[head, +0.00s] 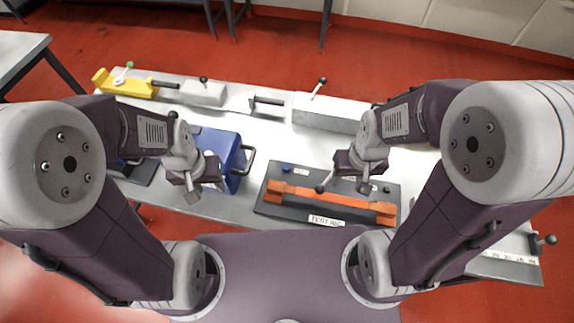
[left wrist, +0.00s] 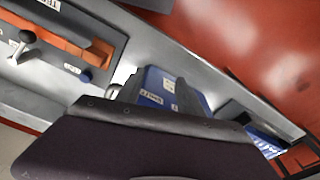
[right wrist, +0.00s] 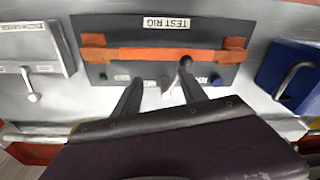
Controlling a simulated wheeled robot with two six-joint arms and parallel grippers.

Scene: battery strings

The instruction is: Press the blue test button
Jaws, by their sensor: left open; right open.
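The test rig (head: 265,207) is a dark plate with an orange bar across it, on the bench in front of me. The blue test button (head: 287,168) sits at its far left corner; it also shows in the right wrist view (right wrist: 217,81) and in the left wrist view (left wrist: 85,75). A lever with a round knob (right wrist: 186,62) stands beside the button. My right gripper (right wrist: 160,92) is open and empty over the rig's far side, to the right of the button in the head view. My left gripper (head: 193,192) is open by the blue box, left of the rig.
The blue box (head: 225,148) with a handle stands left of the rig. A yellow fixture (head: 128,84) and grey lever fixtures (head: 325,112) line the bench's far edge. A grey labelled unit (right wrist: 35,50) with a lever lies beside the rig. White bench surface is clear behind the rig.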

